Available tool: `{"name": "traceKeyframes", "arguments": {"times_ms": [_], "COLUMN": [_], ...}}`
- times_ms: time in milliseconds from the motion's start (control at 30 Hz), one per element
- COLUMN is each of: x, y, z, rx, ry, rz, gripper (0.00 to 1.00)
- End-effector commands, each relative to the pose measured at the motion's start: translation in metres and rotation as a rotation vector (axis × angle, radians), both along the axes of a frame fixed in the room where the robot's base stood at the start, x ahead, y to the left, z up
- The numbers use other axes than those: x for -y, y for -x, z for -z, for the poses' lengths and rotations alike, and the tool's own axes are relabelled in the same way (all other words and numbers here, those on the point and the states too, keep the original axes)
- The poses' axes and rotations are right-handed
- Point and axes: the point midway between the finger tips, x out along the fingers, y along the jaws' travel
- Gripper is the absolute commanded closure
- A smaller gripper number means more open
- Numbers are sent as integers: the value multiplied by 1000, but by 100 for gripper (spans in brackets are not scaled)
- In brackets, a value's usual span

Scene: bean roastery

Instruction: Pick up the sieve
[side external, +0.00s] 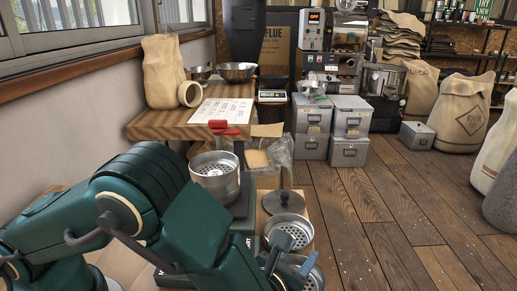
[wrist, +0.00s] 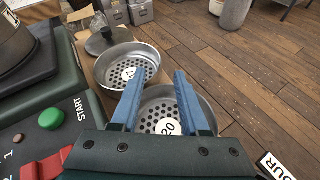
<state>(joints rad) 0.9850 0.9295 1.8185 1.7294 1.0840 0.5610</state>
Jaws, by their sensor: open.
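Two round metal sieves with perforated bottoms sit side by side on a wooden board. The nearer sieve (wrist: 165,108) has a white disc reading 20; it shows partly hidden behind my gripper in the side view (side external: 314,274). The farther sieve (wrist: 128,60) has a white disc that is hard to read, and also shows in the side view (side external: 283,226). My gripper (wrist: 157,77) is open, its two blue fingers apart over the nearer sieve with nothing held between them. In the side view my gripper (side external: 294,252) hangs at the sieves. Contact with the rim cannot be told.
A grey lid with a dark knob (side external: 284,203) lies beyond the sieves. A dark green machine with a green START button (wrist: 51,119) stands to their left, bearing a steel perforated pan (side external: 215,170). Grey boxes (side external: 313,114) stand behind.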

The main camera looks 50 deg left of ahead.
Motion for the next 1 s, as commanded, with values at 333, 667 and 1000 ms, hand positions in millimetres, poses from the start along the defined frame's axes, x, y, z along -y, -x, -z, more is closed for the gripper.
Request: {"name": "traceKeyframes", "arguments": {"times_ms": [333,667,1000], "x": [-13,-14,-14], "y": [-44,-51,-51], "z": [19,22,22], "rx": [-2,-1,-1], "ry": [2,2,1], "rz": [-5,-2,-3], "gripper": [55,55,100]}}
